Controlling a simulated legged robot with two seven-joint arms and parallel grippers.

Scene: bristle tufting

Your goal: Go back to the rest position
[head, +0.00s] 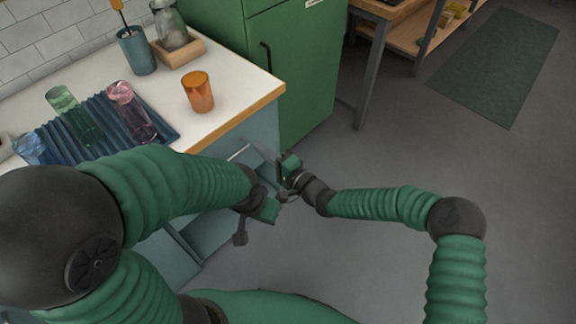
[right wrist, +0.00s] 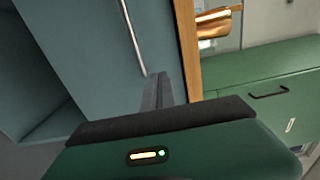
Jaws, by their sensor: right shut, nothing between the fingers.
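My right gripper (head: 262,150) is shut and empty. It is beside the front of the blue-grey cabinet (head: 262,127), below the counter's wooden edge. In the right wrist view its narrow fingers (right wrist: 163,90) lie together, near a thin metal bar handle (right wrist: 134,40) on the cabinet front. My left gripper (head: 241,238) is low in front of the cabinet, close to the right one. It is seen from behind and partly hidden by its own wrist, so its jaw opening is unclear.
The white counter (head: 230,95) holds an orange cup (head: 198,92), a pink glass (head: 130,108) and a green glass (head: 75,112) on a blue ribbed mat (head: 105,112). A green cabinet (head: 310,75) stands beyond. Open grey floor (head: 400,150) lies to the right.

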